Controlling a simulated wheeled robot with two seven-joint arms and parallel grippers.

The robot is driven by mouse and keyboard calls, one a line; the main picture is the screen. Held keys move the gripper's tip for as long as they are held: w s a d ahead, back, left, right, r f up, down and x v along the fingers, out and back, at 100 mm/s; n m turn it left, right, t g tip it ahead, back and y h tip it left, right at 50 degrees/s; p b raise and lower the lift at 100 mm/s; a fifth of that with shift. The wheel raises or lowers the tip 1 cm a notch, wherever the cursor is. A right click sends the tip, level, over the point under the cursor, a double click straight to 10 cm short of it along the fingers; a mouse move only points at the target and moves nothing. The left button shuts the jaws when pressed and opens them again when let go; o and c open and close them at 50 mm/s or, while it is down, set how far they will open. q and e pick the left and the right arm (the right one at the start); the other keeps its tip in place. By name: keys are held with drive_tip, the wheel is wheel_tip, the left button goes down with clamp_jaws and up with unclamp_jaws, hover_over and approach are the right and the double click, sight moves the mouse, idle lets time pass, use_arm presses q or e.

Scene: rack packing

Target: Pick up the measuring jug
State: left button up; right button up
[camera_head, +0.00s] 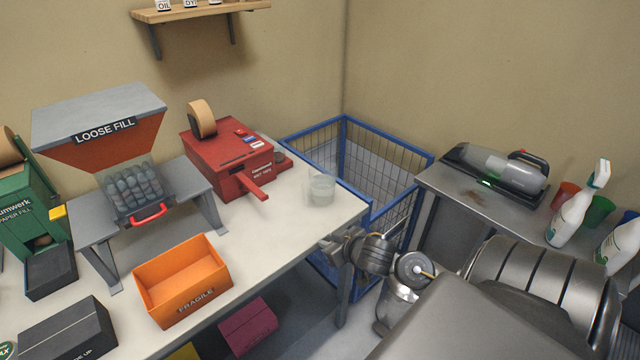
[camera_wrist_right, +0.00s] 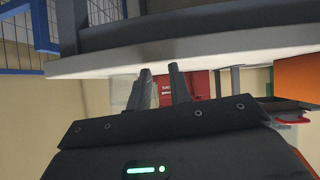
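The measuring jug (camera_head: 321,190) is a small clear, pale container standing upright near the right end of the white packing table (camera_head: 290,222). My right gripper (camera_head: 328,243) is at the table's front edge, in front of the jug and apart from it. In the right wrist view its two fingers (camera_wrist_right: 160,75) stand apart with nothing seen between them. A pale see-through shape beside the fingers there may be the jug, but I cannot tell surely. My left gripper is in neither view.
A red tape machine (camera_head: 228,163) stands left of the jug, its lever reaching forward. An orange box (camera_head: 182,282) is further left on the table. A blue wire cage (camera_head: 378,160) stands behind and to the right. A grey side table (camera_head: 480,205) holds a handheld vacuum (camera_head: 500,168) and bottles.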

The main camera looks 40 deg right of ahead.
drive_tip(key=t, duration=0.2)
approach(305, 201)
drive_tip(key=shift+s+d+r+y, duration=0.25)
drive_tip(key=shift+s+d+y, duration=0.15)
drive_tip(key=shift+d, duration=0.15)
drive_tip(key=shift+w+d+r, duration=0.1)
drive_tip(key=shift+w+r, duration=0.1)
drive_tip(key=shift+r, duration=0.05)
drive_tip(key=x, duration=0.5)
drive_tip(key=shift+w, duration=0.3)
drive_tip(key=shift+w+p, duration=0.2)
drive_tip(key=shift+p, duration=0.1)
drive_tip(key=p+x, duration=0.1)
drive_tip(key=x, duration=0.4)
drive_tip(key=shift+r, duration=0.1)
drive_tip(key=shift+s, duration=0.1)
clamp_jaws()
drive_tip(key=shift+r, duration=0.1)
